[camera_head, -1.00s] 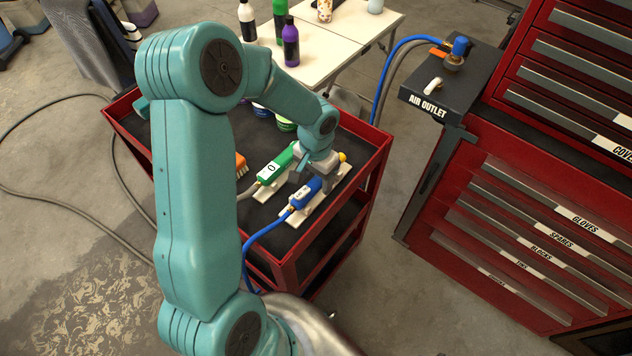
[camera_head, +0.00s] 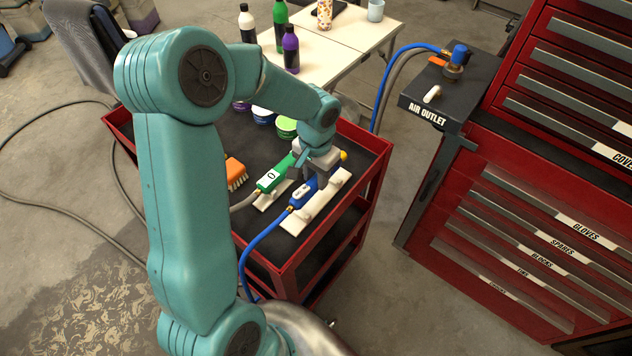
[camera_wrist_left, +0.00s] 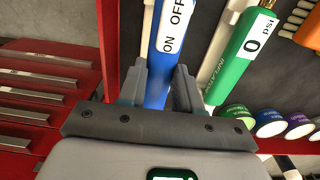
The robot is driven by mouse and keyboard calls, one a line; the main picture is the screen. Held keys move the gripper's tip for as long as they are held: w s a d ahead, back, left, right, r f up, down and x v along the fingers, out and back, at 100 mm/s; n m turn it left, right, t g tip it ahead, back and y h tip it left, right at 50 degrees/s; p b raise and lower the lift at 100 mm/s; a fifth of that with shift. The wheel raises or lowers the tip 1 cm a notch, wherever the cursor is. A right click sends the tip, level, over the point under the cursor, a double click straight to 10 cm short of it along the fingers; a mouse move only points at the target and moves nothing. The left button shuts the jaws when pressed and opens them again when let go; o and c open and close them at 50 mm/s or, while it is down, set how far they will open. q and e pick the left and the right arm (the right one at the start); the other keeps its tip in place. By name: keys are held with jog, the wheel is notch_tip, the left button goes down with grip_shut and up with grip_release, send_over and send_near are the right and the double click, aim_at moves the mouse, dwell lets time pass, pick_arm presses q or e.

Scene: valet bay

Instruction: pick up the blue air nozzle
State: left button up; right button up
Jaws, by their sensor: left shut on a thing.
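The blue air nozzle (camera_head: 302,194) has a white label and a blue hose at its lower end. It appears slightly above its pale rest (camera_head: 322,203) on the red cart; the gap is hard to judge. My left gripper (camera_head: 316,172) is shut on it from above and hides part of its body. In the left wrist view the nozzle (camera_wrist_left: 168,55), marked ON and OFF, runs between the two fingers (camera_wrist_left: 162,88). My right gripper is not in view.
A green inflator (camera_head: 272,178) with a gauge lies close beside the nozzle. An orange brush (camera_head: 236,173) and several lidded tins (camera_head: 285,128) are also on the cart. The blue hose (camera_head: 262,240) hangs over the cart's edge. The AIR OUTLET box (camera_head: 437,105) stands at right.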

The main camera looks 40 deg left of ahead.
aim_at(316, 179)
pick_arm(q)
notch_tip(316, 179, up, 16)
dwell(0.5)
jog(key=shift+r, duration=0.1)
